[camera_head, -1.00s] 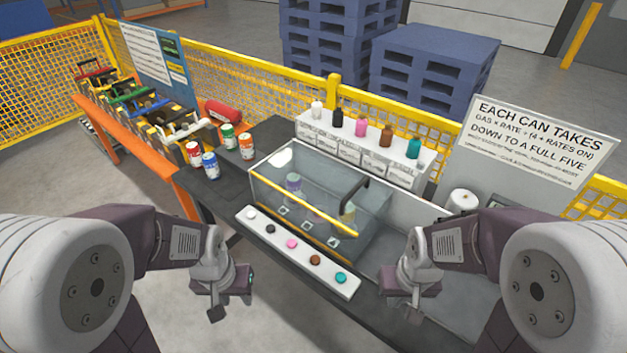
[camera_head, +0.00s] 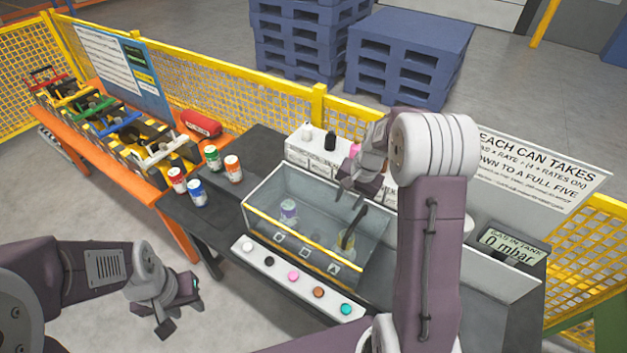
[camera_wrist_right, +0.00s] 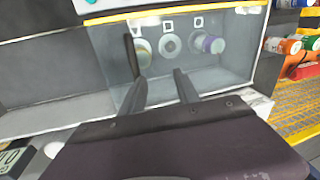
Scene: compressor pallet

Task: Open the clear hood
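The clear hood (camera_head: 318,212) is a transparent box cover with a yellow front edge, and it is down over its bay on the bench. It also shows in the right wrist view (camera_wrist_right: 205,75). Its dark handle (camera_head: 353,228) stands on the right part of the hood; in the wrist view the handle (camera_wrist_right: 132,58) is just beyond the left finger. My right gripper (camera_head: 348,193) is above the hood near the handle. Its fingers (camera_wrist_right: 162,82) are apart with nothing between them. My left gripper (camera_head: 172,315) hangs left of the bench; its finger gap is unclear.
A white strip with several coloured buttons (camera_head: 293,277) runs along the hood's front. Cans (camera_head: 198,192) stand left of it. Bottles on a white rack (camera_head: 315,150) stand behind. A gauge reading 0 mbar (camera_head: 508,247) is at right.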

